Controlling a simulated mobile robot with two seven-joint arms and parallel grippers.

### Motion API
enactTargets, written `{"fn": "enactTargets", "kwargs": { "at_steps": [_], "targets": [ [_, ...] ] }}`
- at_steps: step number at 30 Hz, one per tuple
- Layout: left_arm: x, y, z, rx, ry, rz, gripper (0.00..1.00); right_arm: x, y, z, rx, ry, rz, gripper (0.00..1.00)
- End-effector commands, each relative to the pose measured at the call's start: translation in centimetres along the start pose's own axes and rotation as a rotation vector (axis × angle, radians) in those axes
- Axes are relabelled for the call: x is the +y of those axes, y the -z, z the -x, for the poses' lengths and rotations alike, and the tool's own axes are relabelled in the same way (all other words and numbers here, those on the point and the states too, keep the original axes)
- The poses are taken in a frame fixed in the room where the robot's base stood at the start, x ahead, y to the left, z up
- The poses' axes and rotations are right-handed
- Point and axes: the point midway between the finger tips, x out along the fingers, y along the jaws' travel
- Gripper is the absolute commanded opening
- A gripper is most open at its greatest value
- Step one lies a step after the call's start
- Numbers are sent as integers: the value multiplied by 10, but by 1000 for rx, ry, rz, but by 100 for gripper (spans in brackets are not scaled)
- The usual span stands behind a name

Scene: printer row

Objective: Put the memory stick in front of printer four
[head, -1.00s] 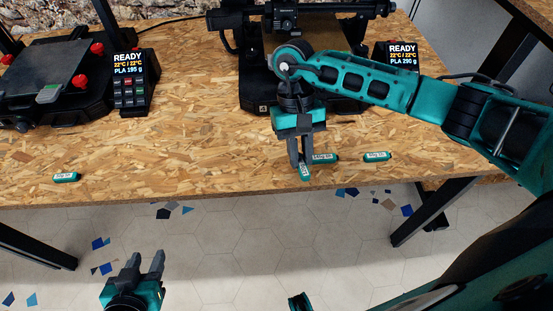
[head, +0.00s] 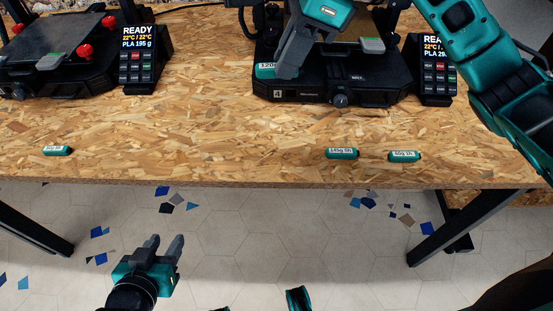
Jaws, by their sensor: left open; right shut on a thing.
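Printer four (head: 312,92) is black with a "4" on its front and stands at the back middle of the bench. My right gripper (head: 284,72) is shut on a green memory stick (head: 266,71), whose label starts with "120". The stick overlaps the printer's front left part in the picture; I cannot tell whether it touches it. Other green sticks lie on the bench: one labelled "145g 5h" (head: 342,154), one "60g 1h" (head: 404,157), and one at far left (head: 58,151). My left gripper (head: 164,244) is open and empty, below the bench's front edge in the picture.
Control pads stand by the printers, one at left (head: 140,62) and one at right (head: 434,70). Another black printer (head: 58,78) is at far left. The wooden bench (head: 200,135) is clear before printer four's left half.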

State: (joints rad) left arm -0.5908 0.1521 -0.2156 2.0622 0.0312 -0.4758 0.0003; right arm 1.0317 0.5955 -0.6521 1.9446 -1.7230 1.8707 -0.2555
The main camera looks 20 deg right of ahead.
Motion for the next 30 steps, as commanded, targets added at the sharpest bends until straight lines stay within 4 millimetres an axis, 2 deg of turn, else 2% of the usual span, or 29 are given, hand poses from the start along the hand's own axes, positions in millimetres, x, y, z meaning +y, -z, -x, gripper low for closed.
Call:
{"fn": "enactTargets", "kwargs": {
  "at_steps": [5,8,18,21,30],
  "targets": [
    [0,2,-3,14,-1,-2,43,2,1,-3,1,22,-60,0],
    [0,-1,-5,13,-1,-2,43,2,9,-22,3,19,-66,0],
    [-1,-20,-15,6,-1,0,43,3,44,-107,2,18,-64,0],
    [-1,-25,-17,2,-2,1,43,3,52,-125,2,18,-64,0],
    [-1,-30,-19,1,-1,1,43,2,61,-148,1,22,-62,0]
  ]
}}
